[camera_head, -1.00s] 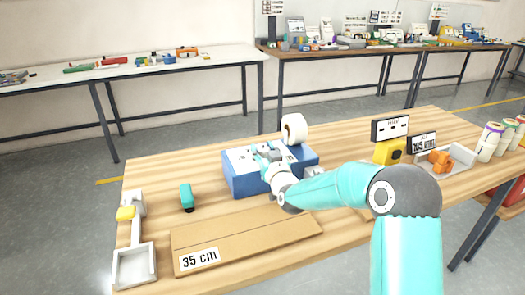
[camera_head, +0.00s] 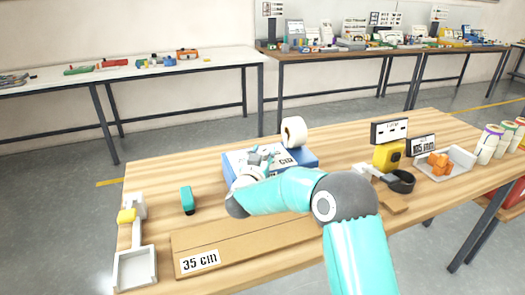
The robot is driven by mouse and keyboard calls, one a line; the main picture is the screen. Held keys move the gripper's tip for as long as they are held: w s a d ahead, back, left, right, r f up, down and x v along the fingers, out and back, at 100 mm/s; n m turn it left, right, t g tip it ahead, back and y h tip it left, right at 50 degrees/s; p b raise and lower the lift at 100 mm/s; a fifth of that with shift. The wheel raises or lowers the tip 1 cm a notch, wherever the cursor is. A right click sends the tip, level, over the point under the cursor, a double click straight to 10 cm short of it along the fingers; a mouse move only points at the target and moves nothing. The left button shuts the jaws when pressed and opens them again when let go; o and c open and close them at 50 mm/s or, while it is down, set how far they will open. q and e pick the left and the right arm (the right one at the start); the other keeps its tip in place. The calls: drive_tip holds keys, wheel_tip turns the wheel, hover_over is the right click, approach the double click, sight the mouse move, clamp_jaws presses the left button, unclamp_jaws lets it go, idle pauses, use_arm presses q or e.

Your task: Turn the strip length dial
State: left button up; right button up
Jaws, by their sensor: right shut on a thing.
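The blue strip machine (camera_head: 303,161) with a light top stands near the middle of the table, a white roll (camera_head: 293,131) at its back. My right gripper (camera_head: 259,158) is at the machine's top face, shut on a small part there, which I take as the strip length dial. The gripper and wrist hide the dial, so its marking and angle cannot be read. My right arm crosses in front of the machine and covers part of its front. My left gripper is not in view.
A brown board marked 35 cm (camera_head: 245,243) lies in front. A teal block (camera_head: 187,200) and a grey-yellow tool with tray (camera_head: 134,268) are left. A yellow device (camera_head: 388,157), black ring (camera_head: 402,181) and tray of orange parts (camera_head: 460,158) stand right.

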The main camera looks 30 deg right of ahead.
drive_tip(key=shift+m+g+h+p, duration=0.4)
drive_tip(key=shift+m+g+h, duration=0.3)
drive_tip(key=shift+g, duration=0.1)
drive_tip(key=o, duration=1.2)
drive_tip(key=shift+c, duration=0.2)
drive_tip(key=shift+a, duration=0.15)
drive_tip(key=v, duration=1.1)
drive_tip(key=shift+a, duration=0.35)
drive_tip(key=shift+s, duration=0.2)
